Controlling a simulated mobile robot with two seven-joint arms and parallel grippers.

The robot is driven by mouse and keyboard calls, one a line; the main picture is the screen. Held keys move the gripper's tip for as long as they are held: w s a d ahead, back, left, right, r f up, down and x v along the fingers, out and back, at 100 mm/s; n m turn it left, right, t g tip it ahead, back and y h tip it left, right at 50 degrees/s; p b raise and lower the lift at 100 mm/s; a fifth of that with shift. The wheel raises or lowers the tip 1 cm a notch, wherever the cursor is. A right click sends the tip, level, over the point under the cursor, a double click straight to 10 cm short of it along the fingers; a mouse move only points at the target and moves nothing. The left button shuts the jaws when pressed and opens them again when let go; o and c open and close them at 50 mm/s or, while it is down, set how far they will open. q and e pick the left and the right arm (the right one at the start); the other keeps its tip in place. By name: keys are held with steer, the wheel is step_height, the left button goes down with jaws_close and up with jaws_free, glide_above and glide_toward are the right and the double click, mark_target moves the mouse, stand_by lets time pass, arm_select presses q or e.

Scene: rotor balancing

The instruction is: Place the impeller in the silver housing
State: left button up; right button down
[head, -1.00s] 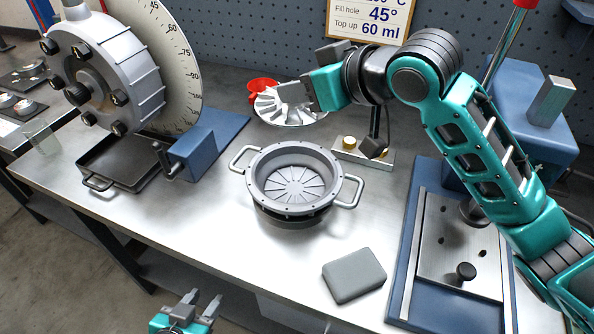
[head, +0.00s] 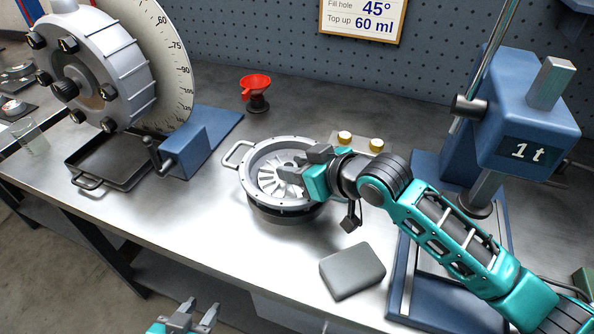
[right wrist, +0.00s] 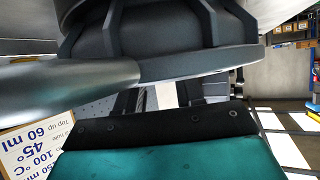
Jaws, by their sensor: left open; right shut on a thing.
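The silver housing (head: 246,176) is a round flanged bowl with side handles, on the bench in the middle of the head view. The finned grey impeller (head: 270,181) is at the housing's mouth, inside its rim as seen from above. Whether it rests on the housing floor I cannot tell. My right gripper (head: 302,168) is shut on the impeller's right side and covers the housing's right part and right handle. In the right wrist view, large dark grey parts fill the upper area and the contact is unclear. My left gripper (head: 203,316) is open and empty at the bottom edge, in front of the bench.
A grey block (head: 352,270) lies in front right. A blue press (head: 525,115) stands at the right. A graduated dial machine (head: 100,70) with a black tray (head: 108,165) is at the left.

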steer(key=shift+f, duration=0.3)
steer(key=shift+f, duration=0.1)
steer(key=c, duration=0.7)
jaws_free()
steer(key=shift+f, duration=0.1)
steer(key=p+v, duration=0.1)
steer(key=v, duration=1.1)
